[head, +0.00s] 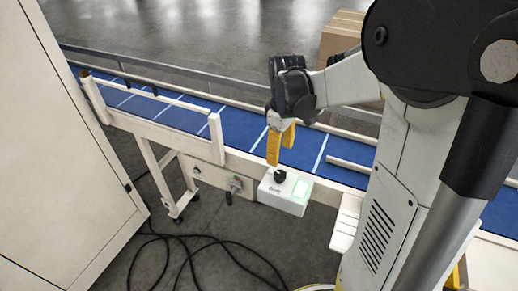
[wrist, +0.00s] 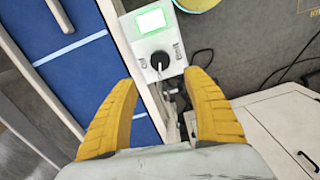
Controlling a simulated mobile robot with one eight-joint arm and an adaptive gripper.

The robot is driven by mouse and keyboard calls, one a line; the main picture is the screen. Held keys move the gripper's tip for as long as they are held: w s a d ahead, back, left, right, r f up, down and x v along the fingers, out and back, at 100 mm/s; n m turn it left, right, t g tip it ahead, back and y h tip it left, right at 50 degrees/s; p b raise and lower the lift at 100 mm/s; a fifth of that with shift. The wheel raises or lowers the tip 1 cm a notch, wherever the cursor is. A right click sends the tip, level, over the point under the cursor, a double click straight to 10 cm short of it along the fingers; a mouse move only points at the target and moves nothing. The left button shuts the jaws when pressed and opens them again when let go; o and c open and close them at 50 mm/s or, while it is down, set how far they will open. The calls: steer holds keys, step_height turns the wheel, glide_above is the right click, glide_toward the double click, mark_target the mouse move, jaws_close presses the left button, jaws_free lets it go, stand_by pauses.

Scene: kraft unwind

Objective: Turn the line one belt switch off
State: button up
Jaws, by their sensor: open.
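The belt switch is a white box (head: 284,196) on the near side of the blue conveyor, with a black rotary knob (head: 280,176) and a lit green panel (head: 300,187) on top. My gripper (head: 280,155) has yellow fingers pointing down just above the knob. In the wrist view, my gripper (wrist: 160,77) is open and empty, and the knob (wrist: 160,60) lies between and slightly beyond its fingertips. The switch box (wrist: 140,45) and its green panel (wrist: 151,20) are in clear sight there. The small lettering beside the knob is too small to read.
The blue belt (head: 195,118) runs behind the box, with white rails (head: 160,98) along its near side. A white cabinet (head: 60,150) stands at left. Black cables (head: 205,243) lie on the floor. A cardboard box (head: 340,35) stands beyond the belt.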

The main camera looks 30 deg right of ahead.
mark_target(279, 174)
step_height(279, 174, down, 10)
steer(key=shift+s+b, duration=0.15)
steer(key=shift+b, duration=0.8)
steer(key=c, duration=1.2)
